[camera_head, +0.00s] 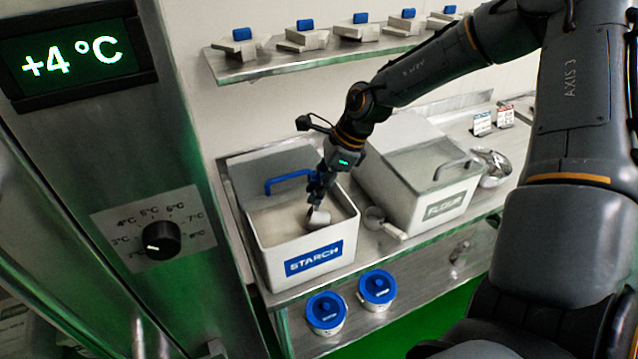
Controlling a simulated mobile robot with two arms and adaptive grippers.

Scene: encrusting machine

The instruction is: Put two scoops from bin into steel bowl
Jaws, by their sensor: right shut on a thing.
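The starch bin (262,258) stands open on the steel counter, with white powder inside and a blue-handled lid (290,180) tilted up at its back. My right gripper (317,198) reaches down into the bin's opening. It is shut on a small whitish scoop (319,219), which is at or just above the powder; I cannot tell whether it touches or holds any. The shiny steel bowl (492,166) stands to the right, beyond the flour bin, partly hidden by that bin and my arm. My left gripper is out of view.
The closed flour bin (405,200) stands between the starch bin and the bowl. Another scoop (385,224) lies in front of it. Two blue-lidded tubs (326,311) sit on the lower shelf. A wall shelf (232,72) holds several blue-topped items. A cabinet with a dial (157,238) stands at left.

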